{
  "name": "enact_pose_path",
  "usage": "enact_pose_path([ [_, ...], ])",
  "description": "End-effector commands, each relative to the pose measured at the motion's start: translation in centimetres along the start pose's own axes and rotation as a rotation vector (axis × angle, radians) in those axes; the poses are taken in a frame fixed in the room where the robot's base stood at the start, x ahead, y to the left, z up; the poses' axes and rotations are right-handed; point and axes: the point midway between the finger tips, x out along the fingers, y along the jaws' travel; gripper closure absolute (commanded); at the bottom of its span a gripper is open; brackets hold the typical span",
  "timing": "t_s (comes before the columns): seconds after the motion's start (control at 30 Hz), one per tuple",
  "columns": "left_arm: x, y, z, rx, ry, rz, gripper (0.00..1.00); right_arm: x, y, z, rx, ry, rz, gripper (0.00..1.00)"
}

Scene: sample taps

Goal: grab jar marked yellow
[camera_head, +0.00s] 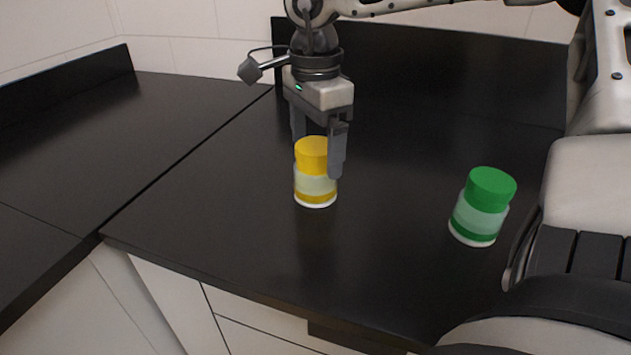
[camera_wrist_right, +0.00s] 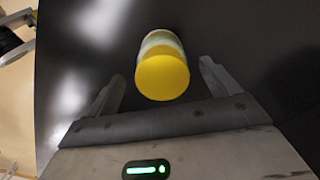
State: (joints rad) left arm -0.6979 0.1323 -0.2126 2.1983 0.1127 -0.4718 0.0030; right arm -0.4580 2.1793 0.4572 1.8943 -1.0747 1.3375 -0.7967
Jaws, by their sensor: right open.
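The jar marked yellow (camera_head: 315,184) stands upright on the black counter, with a yellow lid, a pale label and a yellow band. In the right wrist view the yellow jar (camera_wrist_right: 162,75) shows lid-first, between and a little beyond the fingertips. My right gripper (camera_head: 318,150) points down at the jar and is open, one finger on each side of the lid in the head view. In the right wrist view the open right gripper (camera_wrist_right: 160,82) has gaps on both sides of the lid. My left gripper is not in view.
A jar with a green lid and green band (camera_head: 482,207) stands on the counter to the right, near my body. The black counter (camera_head: 230,190) is otherwise clear around the yellow jar. A raised black back edge (camera_head: 450,75) runs along the tiled wall.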

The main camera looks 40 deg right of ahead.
Motion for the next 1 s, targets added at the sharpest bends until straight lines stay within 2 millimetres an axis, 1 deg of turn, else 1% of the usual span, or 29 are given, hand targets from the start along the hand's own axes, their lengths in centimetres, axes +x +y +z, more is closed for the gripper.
enact_pose_path([
  [0.13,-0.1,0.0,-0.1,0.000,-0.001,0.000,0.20,1.4,0.0,-0.1,0.000,0.000,0.004,0.13],
  [0.3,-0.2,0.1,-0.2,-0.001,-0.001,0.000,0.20,4.1,-0.1,-0.3,0.000,0.001,0.005,0.13],
  [0.4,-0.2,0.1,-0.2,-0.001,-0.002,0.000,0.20,5.0,-0.1,-0.3,0.000,0.000,0.004,0.13],
  [0.67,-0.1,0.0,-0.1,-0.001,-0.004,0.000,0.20,5.3,-0.2,-0.3,0.000,0.000,0.000,0.13],
  [0.7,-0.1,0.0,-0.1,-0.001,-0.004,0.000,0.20,5.3,-0.2,-0.3,0.000,0.000,0.000,0.18],
  [0.77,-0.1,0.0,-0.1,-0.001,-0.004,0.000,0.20,5.3,-0.2,-0.3,0.000,0.000,0.000,0.35],
  [0.8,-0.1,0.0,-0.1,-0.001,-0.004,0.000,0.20,5.3,-0.2,-0.3,0.000,-0.001,0.000,0.46],
  [0.87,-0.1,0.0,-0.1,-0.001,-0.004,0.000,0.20,5.3,-0.2,-0.3,0.000,0.000,0.000,0.63],
  [0.9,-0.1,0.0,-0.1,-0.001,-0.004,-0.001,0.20,5.3,-0.2,-0.3,0.000,0.000,0.000,0.66],
  [1.0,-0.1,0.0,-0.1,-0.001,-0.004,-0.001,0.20,5.2,-0.2,-0.3,0.000,-0.001,-0.001,0.66],
])
